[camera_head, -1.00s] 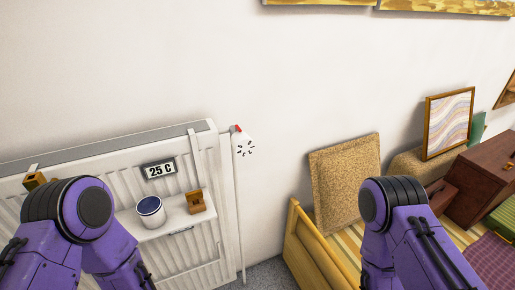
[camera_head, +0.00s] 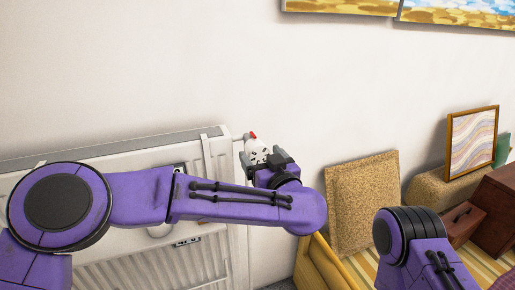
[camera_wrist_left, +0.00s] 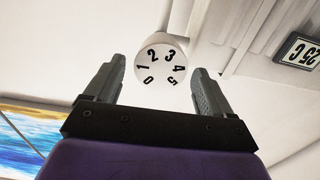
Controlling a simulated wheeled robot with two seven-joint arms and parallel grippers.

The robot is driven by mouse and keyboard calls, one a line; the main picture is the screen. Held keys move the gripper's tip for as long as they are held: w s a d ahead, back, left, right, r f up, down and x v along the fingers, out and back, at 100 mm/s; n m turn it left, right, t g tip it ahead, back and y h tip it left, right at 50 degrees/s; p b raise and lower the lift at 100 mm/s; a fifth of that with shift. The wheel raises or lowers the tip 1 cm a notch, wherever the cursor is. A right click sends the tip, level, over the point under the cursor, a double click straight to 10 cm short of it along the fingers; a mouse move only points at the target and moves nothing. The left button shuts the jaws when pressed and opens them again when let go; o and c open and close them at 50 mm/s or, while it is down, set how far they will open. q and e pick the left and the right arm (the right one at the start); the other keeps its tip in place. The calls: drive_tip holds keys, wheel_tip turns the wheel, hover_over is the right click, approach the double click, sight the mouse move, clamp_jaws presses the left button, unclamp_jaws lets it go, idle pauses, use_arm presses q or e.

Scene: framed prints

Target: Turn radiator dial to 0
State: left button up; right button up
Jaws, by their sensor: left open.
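The radiator dial (camera_wrist_left: 162,62) is a white round knob with black digits 0 to 5. In the left wrist view it sits just beyond and between the open fingers of my left gripper (camera_wrist_left: 158,95), with nothing held. In the head view the dial (camera_head: 257,150) shows at the radiator's upper right corner, with a red mark above it, and my left gripper (camera_head: 272,163) is right in front of it, partly covering it. Whether the fingers touch the dial I cannot tell. The fingers of my right gripper are not visible; only my right arm shows at the lower right.
The white radiator (camera_head: 215,160) stands against the wall, largely hidden by my left arm. A temperature display (camera_wrist_left: 300,50) reads 25 C. Paintings (camera_head: 460,12) hang above.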

sight(260, 153)
use_arm(q)
drive_tip(key=x, duration=0.3)
drive_tip(key=shift+w, duration=0.2)
drive_tip(key=c, duration=0.9)
drive_tip(key=shift+p, duration=0.3)
